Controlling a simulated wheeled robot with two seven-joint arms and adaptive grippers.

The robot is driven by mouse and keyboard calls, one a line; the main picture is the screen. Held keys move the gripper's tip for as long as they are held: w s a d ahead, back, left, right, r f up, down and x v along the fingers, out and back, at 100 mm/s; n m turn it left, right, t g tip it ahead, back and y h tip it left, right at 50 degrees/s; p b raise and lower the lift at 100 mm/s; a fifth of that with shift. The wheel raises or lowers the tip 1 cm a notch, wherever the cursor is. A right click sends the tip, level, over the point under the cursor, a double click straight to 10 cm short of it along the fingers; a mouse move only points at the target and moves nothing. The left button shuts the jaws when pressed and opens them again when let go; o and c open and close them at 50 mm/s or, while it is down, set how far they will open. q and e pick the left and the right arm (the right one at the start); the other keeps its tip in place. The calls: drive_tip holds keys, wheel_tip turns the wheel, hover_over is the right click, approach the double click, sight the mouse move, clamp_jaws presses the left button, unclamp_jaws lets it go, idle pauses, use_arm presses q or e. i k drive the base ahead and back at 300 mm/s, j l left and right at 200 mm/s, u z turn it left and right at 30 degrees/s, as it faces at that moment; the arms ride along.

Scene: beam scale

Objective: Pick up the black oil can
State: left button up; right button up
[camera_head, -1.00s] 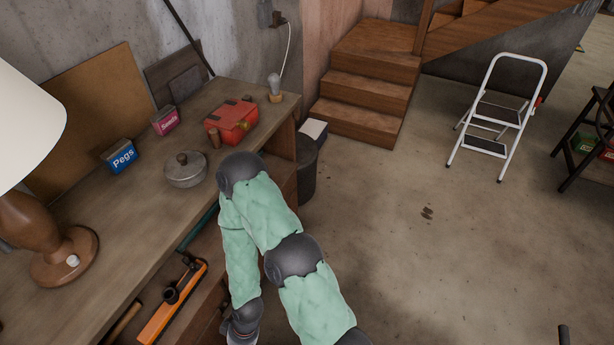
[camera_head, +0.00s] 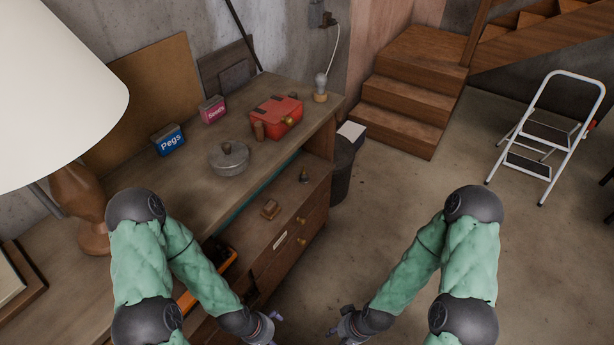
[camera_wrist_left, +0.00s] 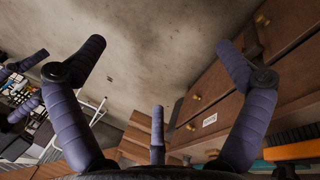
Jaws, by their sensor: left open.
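A small dark object with a narrow top (camera_head: 304,175) stands on the lower shelf of the wooden bench, near its right end. It may be the black oil can, but it is too small to tell surely. My left gripper (camera_head: 272,328) is at the bottom of the head view, in front of the drawers and apart from that object. In the left wrist view its fingers (camera_wrist_left: 160,70) are spread wide with nothing between them. My right gripper (camera_head: 345,330) is to its right over the floor, partly cut off by the frame, and its fingers are unclear.
The bench top holds a grey lidded pot (camera_head: 229,158), a red box (camera_head: 277,116), Pegs (camera_head: 170,140) and Seeds (camera_head: 212,109) boxes and a lamp (camera_head: 60,85). A wooden block (camera_head: 270,209) sits on the lower shelf.

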sight(304, 179)
drive_tip(key=i+l+u, duration=0.1)
drive_tip(key=i+l, duration=0.35)
drive_tip(key=l, duration=0.15)
drive_tip(key=i+l+u, duration=0.25)
drive_tip(key=i+l, duration=0.2)
drive_tip(key=l, duration=0.25)
drive_tip(key=i+l, duration=0.2)
drive_tip(key=l, duration=0.15)
drive_tip(key=i+l+u, duration=0.15)
drive_tip(key=l, duration=0.2)
drive_tip(key=i+l, duration=0.2)
drive_tip(key=l, duration=0.2)
drive_tip(key=i+l+u, duration=0.35)
drive_tip(key=i+l, duration=0.25)
